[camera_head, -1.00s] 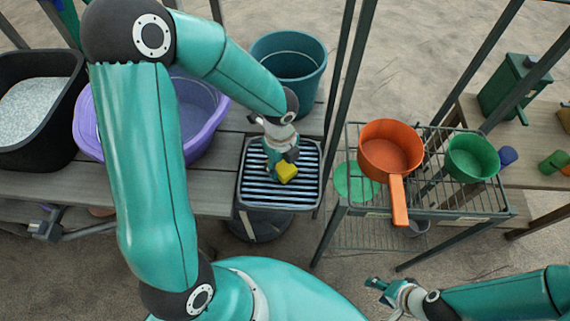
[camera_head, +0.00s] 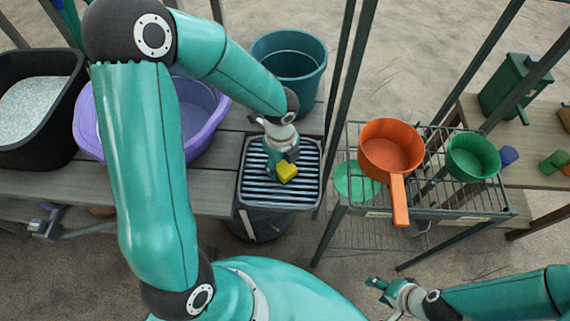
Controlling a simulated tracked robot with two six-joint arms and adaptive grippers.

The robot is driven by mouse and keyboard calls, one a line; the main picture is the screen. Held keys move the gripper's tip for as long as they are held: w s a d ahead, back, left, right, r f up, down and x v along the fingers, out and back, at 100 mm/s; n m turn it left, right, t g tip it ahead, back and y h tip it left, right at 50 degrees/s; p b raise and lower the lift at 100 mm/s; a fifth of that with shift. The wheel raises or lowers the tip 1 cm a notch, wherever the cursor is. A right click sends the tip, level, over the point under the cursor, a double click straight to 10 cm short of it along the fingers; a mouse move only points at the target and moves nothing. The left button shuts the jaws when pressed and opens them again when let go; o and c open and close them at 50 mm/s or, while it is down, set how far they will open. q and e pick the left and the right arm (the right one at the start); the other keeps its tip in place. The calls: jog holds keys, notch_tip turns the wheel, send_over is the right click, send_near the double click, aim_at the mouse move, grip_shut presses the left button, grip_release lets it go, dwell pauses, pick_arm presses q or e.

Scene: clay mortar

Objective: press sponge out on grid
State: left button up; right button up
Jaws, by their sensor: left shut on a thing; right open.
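A yellow sponge (camera_head: 288,171) is at the middle of the dark slatted grid (camera_head: 262,192). My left gripper (camera_head: 281,160) is shut on the sponge from above, with its arm reaching in from the left. The sponge is at or just above the slats; I cannot tell whether it touches them. My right gripper (camera_head: 378,288) is open and empty at the lower right, low in front of the wire rack. Part of the sponge is hidden by the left gripper.
A purple tub (camera_head: 208,105) and a teal bucket (camera_head: 290,62) stand beside and behind the grid. A black tub (camera_head: 35,140) holds pale granules at the far left. A wire rack (camera_head: 460,205) at the right carries an orange pan (camera_head: 388,150) and a green pot (camera_head: 473,157).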

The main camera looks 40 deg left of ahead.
pick_arm(q)
jog(key=shift+s, duration=0.1)
notch_tip(320, 180, up, 7)
jog(key=p, duration=0.6)
jog(key=shift+p, duration=0.3)
dwell(0.5)
